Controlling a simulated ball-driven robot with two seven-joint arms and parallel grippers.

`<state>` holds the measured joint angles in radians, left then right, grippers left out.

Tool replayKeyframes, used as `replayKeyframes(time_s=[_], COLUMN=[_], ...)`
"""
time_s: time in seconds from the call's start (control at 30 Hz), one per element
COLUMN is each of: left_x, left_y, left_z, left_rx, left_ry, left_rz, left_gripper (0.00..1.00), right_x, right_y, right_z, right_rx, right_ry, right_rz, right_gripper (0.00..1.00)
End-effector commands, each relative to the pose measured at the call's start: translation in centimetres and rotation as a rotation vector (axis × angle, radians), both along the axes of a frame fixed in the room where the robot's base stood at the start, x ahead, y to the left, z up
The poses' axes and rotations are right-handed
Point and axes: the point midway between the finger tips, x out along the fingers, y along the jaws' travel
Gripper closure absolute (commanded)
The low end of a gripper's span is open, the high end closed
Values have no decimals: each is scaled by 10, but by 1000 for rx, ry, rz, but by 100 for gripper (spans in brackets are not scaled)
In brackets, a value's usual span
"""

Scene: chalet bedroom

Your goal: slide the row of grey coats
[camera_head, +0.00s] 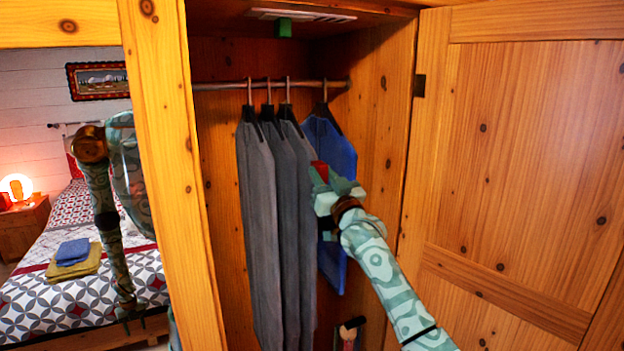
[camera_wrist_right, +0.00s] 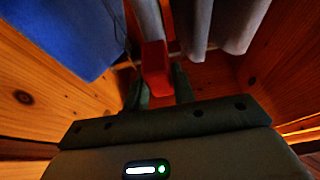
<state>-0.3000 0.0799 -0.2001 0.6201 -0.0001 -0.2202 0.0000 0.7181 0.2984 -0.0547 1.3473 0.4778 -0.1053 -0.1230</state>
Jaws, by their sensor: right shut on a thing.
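Three grey coats (camera_head: 261,220) hang on hooked hangers in a row from the wardrobe rail (camera_head: 225,86). Their lower parts also show in the wrist view (camera_wrist_right: 194,25). My right gripper (camera_head: 321,178) is at the right side of the row, at the rightmost grey coat. In the wrist view, its dark fingers (camera_wrist_right: 158,88) are shut on a red block (camera_wrist_right: 155,62) that appears to be at that coat's edge. My left gripper (camera_head: 130,308) hangs low outside the wardrobe, too small to read.
The wardrobe's left post (camera_head: 170,150) stands between my left arm and the coats. The open door (camera_head: 520,160) is on the right. Left of the coats, the rail is bare. A bed (camera_head: 110,285) with folded cloths stands outside at left.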

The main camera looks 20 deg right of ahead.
Motion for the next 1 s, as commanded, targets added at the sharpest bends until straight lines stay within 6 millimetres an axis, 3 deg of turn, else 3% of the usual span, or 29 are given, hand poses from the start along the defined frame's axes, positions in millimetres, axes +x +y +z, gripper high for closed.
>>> replayKeyframes(time_s=[0.17, 0.2, 0.27, 0.67, 0.77, 1.0], left_x=[0, 0, 0, 0, 0, 0], left_y=[0, 0, 0, 0, 0, 0], left_z=[0, 0, 0, -1, -4, -13], left_rx=[0, 0, 0, 0, 0, 0], left_ry=[0, 0, 0, 0, 0, 1], left_rz=[0, 0, 0, 0, 0, 0], left_gripper=[53, 53, 53, 53, 53, 53], right_x=[0, 0, 0, -8, -24, -86], right_y=[1, 1, 1, 1, 1, 1], right_z=[0, 0, 0, -5, -13, -39], right_rx=[0, 0, 0, 1, 0, -1], right_ry=[2, 2, 2, 1, 2, 3], right_rz=[1, 1, 1, 1, 1, 1], right_gripper=[100, 66, 53, 53, 53, 53])
